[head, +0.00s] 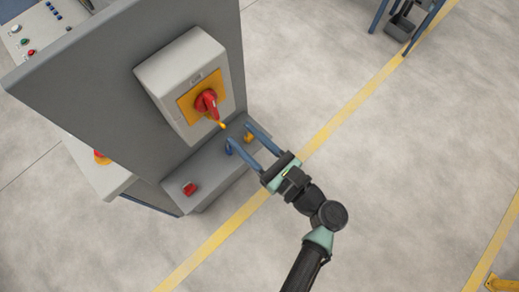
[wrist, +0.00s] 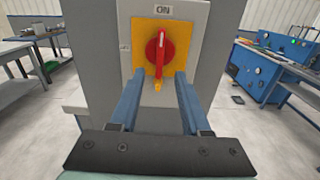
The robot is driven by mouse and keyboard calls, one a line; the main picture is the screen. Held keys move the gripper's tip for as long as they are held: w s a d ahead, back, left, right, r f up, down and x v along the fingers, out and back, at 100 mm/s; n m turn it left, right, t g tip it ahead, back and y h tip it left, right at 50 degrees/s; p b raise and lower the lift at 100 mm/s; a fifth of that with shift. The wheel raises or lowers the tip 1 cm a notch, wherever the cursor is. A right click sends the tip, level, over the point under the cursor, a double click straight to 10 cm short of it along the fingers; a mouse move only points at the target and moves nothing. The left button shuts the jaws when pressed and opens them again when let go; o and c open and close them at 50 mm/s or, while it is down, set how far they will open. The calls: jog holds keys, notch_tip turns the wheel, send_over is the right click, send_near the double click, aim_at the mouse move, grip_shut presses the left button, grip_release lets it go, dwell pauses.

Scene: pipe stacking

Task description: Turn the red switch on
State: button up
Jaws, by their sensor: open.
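The red switch (head: 207,102) is a rotary knob on a yellow plate (head: 187,108), on the front of a grey box (head: 175,65) fixed to a grey panel. In the wrist view the red switch (wrist: 158,52) is upright and its yellow tip (wrist: 158,86) points down. My gripper (head: 238,135) is open and empty, with two blue fingers apart. It is in front of and below the switch in the head view. In the wrist view the gripper (wrist: 158,75) has its fingers on either side of the switch's lower part; contact is not visible.
A grey ledge (head: 215,160) below the box carries a small red block (head: 190,188) and a yellow part (head: 248,137) near my fingers. A control panel with buttons (head: 35,35) is behind the grey panel (head: 90,75).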

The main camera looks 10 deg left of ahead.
jog(key=shift+b+v, duration=0.55)
jog(key=shift+v, duration=1.75)
jog(key=w+r+n+h+b, duration=0.4)
jog(key=w+r+n, duration=0.1)
jog(key=w+n, duration=0.6)
jog(key=w+d+r+n+t+h+b, duration=0.15)
jog(key=w+r+n+t+h, duration=0.3)
jog(key=r, duration=0.65)
notch_tip(320, 180, up, 18)
jog(key=s+n+t+h+b, duration=0.2)
jog(key=n+t+b, duration=0.2)
jog(key=n+t, duration=0.3)
jog(key=s+d+r+n+t+h+b, duration=0.1)
jog(key=s+r+n+t+h, duration=0.2)
jog(key=s+r, duration=0.7)
notch_tip(320, 180, up, 2)
jog(key=shift+r+t+h, duration=0.1)
jog(key=shift+t+h, duration=0.25)
jog(key=shift+t, duration=0.6)
